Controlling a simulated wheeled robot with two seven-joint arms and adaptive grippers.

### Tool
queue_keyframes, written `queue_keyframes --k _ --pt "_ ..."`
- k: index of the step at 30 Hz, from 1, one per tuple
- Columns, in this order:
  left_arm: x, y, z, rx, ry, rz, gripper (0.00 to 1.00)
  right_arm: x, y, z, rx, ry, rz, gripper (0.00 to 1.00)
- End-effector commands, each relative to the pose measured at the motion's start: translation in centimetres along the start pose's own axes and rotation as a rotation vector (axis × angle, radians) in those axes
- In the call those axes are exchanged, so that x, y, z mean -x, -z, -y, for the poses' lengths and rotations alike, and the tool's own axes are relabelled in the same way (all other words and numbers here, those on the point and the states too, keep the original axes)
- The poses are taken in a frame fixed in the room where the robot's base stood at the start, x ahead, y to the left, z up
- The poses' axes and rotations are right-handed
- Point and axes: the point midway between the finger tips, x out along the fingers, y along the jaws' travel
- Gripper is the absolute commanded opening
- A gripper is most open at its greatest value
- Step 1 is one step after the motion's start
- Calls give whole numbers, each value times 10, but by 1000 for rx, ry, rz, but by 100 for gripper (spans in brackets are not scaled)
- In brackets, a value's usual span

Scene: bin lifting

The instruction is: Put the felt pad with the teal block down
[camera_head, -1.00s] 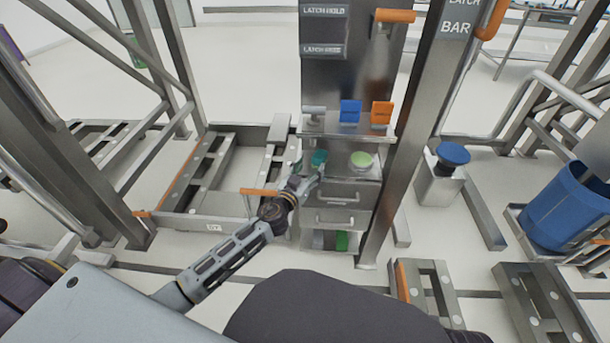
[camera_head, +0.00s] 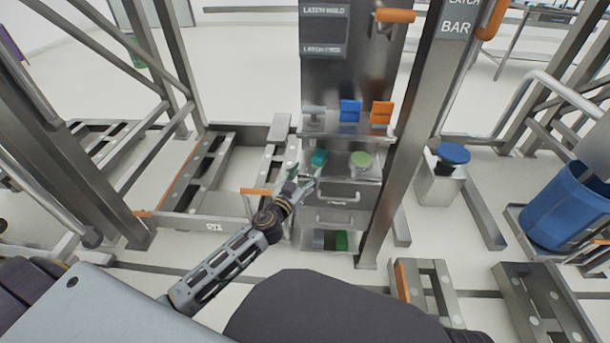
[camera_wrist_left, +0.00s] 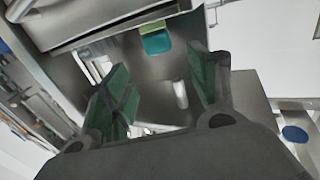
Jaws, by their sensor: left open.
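The teal block (camera_head: 319,158) rests on the steel ledge above the drawers, left of a round light-green piece (camera_head: 361,160). In the left wrist view the teal block (camera_wrist_left: 156,43) shows beyond the fingers, with a lighter green strip along its upper edge. I cannot tell whether that strip is the felt pad or a face of the block. My left gripper (camera_head: 304,181) is open and empty, just in front and lower left of the block, apart from it. Its green-padded fingers (camera_wrist_left: 165,80) are spread in the wrist view. My right gripper is out of view.
A blue piece (camera_head: 350,111) and an orange piece (camera_head: 381,113) stand on the shelf above. Drawers with bar handles (camera_head: 338,197) lie below the ledge. A steel post (camera_head: 402,150) rises on the right. A blue bin (camera_head: 570,207) stands far right.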

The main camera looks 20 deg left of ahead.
Motion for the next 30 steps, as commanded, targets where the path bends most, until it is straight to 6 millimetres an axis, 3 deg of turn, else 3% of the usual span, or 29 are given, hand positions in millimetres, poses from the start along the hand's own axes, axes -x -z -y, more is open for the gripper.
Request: queue_keyframes --k 8,14,23,30 --pt "6 -3 2 7 29 17 60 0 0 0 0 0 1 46" --pt "26 -18 9 20 122 100 60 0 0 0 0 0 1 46" --pt "86 -65 13 32 253 387 60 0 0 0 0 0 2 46" --pt "148 -104 -7 29 235 679 60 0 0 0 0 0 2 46"
